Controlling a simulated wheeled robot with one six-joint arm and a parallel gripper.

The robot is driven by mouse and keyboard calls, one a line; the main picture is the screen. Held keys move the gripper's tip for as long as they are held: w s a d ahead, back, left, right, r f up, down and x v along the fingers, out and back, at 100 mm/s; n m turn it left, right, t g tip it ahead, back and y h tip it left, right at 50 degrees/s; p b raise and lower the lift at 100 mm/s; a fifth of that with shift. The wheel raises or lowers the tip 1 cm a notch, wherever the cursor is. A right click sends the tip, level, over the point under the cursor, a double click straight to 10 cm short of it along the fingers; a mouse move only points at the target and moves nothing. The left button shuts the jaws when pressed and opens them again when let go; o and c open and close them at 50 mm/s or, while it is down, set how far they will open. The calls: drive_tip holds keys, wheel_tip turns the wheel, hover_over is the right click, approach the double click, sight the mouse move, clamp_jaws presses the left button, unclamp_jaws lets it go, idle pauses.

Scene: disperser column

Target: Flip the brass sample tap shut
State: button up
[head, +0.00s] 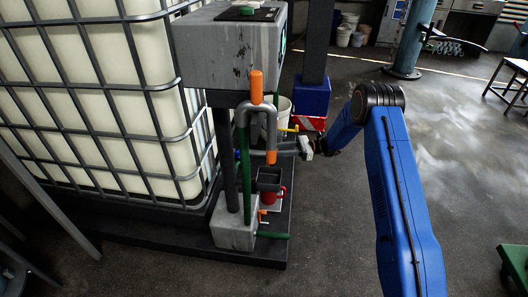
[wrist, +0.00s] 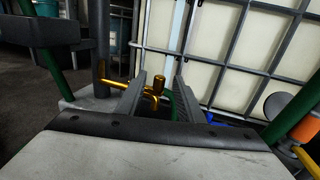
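The brass sample tap (wrist: 155,88) is in the middle of the wrist view, with an upright rounded knob and a brass bar running to the left. My gripper (wrist: 160,98) is open, its two dark fingers apart on either side of the knob in that view. I cannot tell whether either finger touches it. In the head view my gripper (head: 305,147) is to the right of the grey column's bent pipe, and the tap is too small to make out surely there.
A caged white tank (head: 90,80) fills the left. A grey bent pipe (head: 272,125) with orange ends and a green pipe (head: 247,175) stand close by. A red cup (head: 270,193) sits low beside them. The floor to the right is mostly clear.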

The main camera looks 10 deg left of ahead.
drive_tip(key=x, duration=0.7)
clamp_jaws()
